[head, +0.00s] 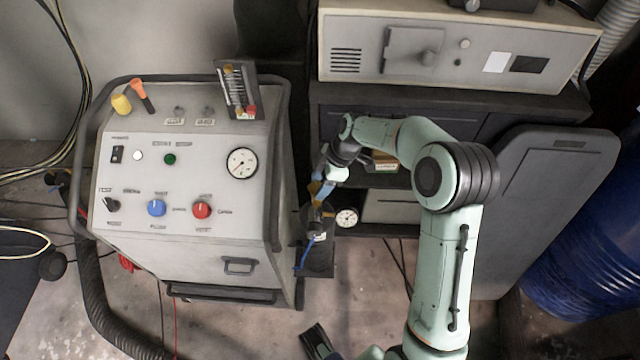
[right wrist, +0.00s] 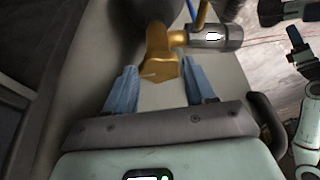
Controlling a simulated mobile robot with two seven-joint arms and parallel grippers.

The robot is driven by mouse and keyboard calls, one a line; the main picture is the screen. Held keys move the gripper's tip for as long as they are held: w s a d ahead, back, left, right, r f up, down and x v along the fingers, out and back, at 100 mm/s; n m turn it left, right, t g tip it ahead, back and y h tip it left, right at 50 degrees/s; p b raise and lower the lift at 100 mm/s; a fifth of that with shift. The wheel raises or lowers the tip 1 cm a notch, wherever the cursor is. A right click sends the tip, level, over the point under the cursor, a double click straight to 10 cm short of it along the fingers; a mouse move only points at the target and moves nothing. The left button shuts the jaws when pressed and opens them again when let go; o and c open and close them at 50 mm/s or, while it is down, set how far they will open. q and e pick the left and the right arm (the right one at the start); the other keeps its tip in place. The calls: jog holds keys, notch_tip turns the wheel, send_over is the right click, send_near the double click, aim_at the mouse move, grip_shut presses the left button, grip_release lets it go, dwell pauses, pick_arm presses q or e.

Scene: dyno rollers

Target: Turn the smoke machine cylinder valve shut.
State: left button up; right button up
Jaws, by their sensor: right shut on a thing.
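The brass valve (right wrist: 160,60) of the cylinder fills the space between my right gripper's two blue fingers in the right wrist view. My right gripper (right wrist: 161,76) is shut on this valve. In the head view my right gripper (head: 320,190) reaches down beside the smoke machine (head: 180,260), at the top of the dark cylinder (head: 314,238). The gripper and arm hide much of the valve there. A round pressure gauge (head: 347,217) sits just right of the cylinder top. A grey fitting (right wrist: 215,37) extends right from the brass body.
The smoke machine stands close on the left of the cylinder, with a thin blue hose (head: 304,256) between them. A dark cabinet (head: 455,107) carrying a beige box (head: 450,50) stands behind. A blue drum (head: 590,260) is at the far right. Floor in front is partly clear.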

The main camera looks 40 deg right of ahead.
jog(key=shift+s+m+t+h+b, duration=0.1)
jog(key=shift+m+t+h+b, duration=0.25)
jog(key=shift+m, duration=0.85)
jog(key=o, duration=1)
jog(key=shift+o, duration=0.2)
jog(key=p+v, duration=0.1)
jog(key=v, duration=1.2)
jog(key=shift+r+p, duration=0.15)
jog(key=shift+p, duration=0.15)
jog(key=shift+s, duration=0.1)
